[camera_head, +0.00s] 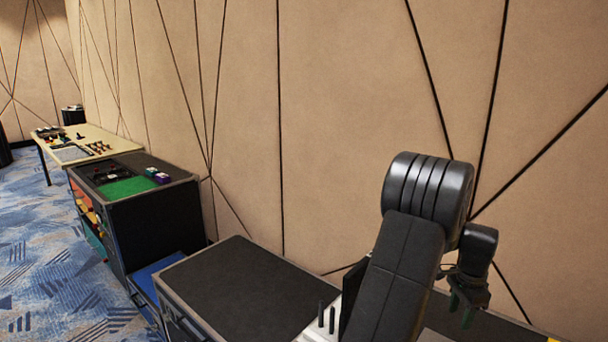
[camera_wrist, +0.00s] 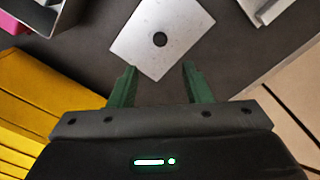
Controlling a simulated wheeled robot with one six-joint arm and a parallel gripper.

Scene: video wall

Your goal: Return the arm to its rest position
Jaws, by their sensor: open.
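My gripper (camera_wrist: 160,85) shows in the wrist view with two green fingers set apart, and nothing is between them. In the head view my gripper (camera_head: 461,302) hangs at the lower right, with its green fingers pointing down beside my raised black arm. In the wrist view a flat silver plate (camera_wrist: 185,30) with a dark round hole lies on a dark surface (camera_wrist: 245,55) beyond the fingertips. I cannot tell how far the fingertips are above that surface.
A black-topped cabinet (camera_head: 235,292) stands in front of the wall (camera_head: 330,130). Farther left are a cabinet with a green mat (camera_head: 128,187) and a pale table (camera_head: 105,138) with small items. Yellow drawers (camera_wrist: 40,95) show below the surface's edge. Blue carpet (camera_head: 45,250) is open at left.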

